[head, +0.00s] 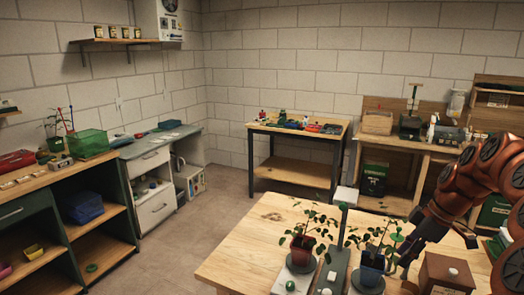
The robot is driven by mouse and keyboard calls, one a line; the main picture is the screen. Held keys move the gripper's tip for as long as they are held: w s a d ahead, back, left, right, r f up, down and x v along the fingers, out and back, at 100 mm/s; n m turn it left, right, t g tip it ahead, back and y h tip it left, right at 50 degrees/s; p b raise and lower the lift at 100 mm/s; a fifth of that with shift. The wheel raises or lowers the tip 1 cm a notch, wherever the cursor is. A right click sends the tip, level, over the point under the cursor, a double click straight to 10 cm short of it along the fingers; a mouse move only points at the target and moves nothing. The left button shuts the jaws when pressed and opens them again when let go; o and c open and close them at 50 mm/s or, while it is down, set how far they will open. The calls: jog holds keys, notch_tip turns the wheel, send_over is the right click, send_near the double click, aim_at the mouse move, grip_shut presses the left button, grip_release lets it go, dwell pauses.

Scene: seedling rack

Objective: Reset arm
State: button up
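My copper-coloured arm comes in from the right edge of the head view and bends down over the near wooden table (235,255). My gripper (402,268) is at its lower end, low over the table, just right of a seedling in a blue pot (372,268). It is small and dark, and partly hidden among the leaves. I cannot tell whether it touches the plant or whether its fingers are apart.
A seedling in a red-brown pot (302,250) stands left of a grey-green upright stand (338,250). A brown box (446,274) is close to the gripper's right. The table's left part and the floor (205,225) beyond are clear. A further workbench (290,128) stands behind.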

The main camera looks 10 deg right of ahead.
jog(key=s+a+r+m+g+h, duration=0.1)
jog(key=s+a+m, duration=0.15)
jog(key=a, duration=0.85)
jog(key=s+a+m+g, duration=0.1)
jog(key=s+a, duration=0.2)
jog(key=a, duration=0.7)
jog(key=s+a+f+m+g+h, duration=0.1)
jog(key=s+a+f+m, duration=0.2)
jog(key=s, duration=0.6)
jog(key=s+a+f+m+h, duration=0.1)
jog(key=s+a+f+m, duration=0.2)
jog(key=s, duration=0.5)
jog(key=shift+s+a+f+m+g+h, duration=0.3)
jog(key=shift+s+a+m+g, duration=0.1)
jog(key=shift+a, duration=0.2)
jog(key=shift+w, duration=0.1)
